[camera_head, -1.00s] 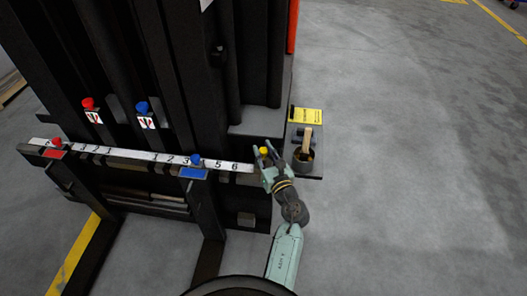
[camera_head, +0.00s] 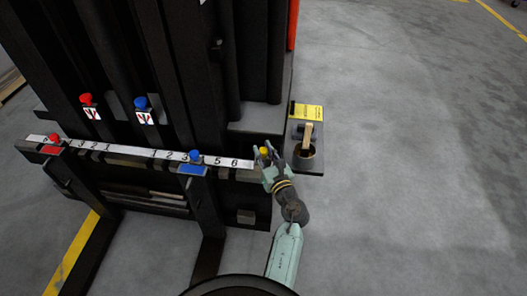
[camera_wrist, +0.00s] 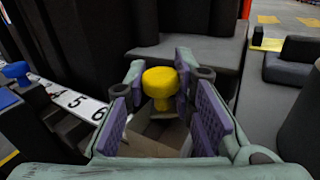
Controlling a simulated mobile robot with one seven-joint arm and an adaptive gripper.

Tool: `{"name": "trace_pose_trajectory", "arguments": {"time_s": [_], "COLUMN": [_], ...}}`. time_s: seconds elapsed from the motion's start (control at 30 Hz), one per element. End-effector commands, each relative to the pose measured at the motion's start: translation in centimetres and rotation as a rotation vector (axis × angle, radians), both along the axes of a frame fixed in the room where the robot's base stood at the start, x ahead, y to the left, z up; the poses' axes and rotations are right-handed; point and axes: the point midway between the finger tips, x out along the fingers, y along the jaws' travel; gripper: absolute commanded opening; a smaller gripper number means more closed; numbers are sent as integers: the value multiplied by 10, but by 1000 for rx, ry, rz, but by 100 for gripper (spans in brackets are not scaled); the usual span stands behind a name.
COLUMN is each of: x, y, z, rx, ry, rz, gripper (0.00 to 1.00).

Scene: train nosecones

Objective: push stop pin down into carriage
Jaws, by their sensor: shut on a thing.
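The yellow stop pin (camera_head: 264,151) is at the right end of the carriage's numbered strip (camera_head: 140,151), just past the number 6. My gripper (camera_head: 265,154) is shut on this pin. In the wrist view, the yellow knob (camera_wrist: 160,80) stands upright between the purple-padded fingers, its narrower stem below it. A pale, box-like cavity shows beneath the knob; the pin's lower end and its seating are hidden. A blue-knobbed pin (camera_head: 195,155) and a red-knobbed pin (camera_head: 54,139) stand along the strip.
A side shelf right of my gripper holds a dark round container (camera_head: 304,157) with a wooden-handled tool (camera_head: 307,134), and a yellow label (camera_head: 308,112). Red (camera_head: 86,99) and blue (camera_head: 140,103) knobs sit on the mast behind. The floor at right is open.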

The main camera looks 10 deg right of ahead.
Motion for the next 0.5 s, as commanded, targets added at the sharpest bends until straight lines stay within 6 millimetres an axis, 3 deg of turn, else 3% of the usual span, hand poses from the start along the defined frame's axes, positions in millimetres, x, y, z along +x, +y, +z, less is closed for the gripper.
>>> {"name": "trace_pose_trajectory", "arguments": {"time_s": [0.5], "x": [0], "y": [0], "z": [-9], "rx": [0], "ry": [0], "rz": [0], "gripper": [0]}}
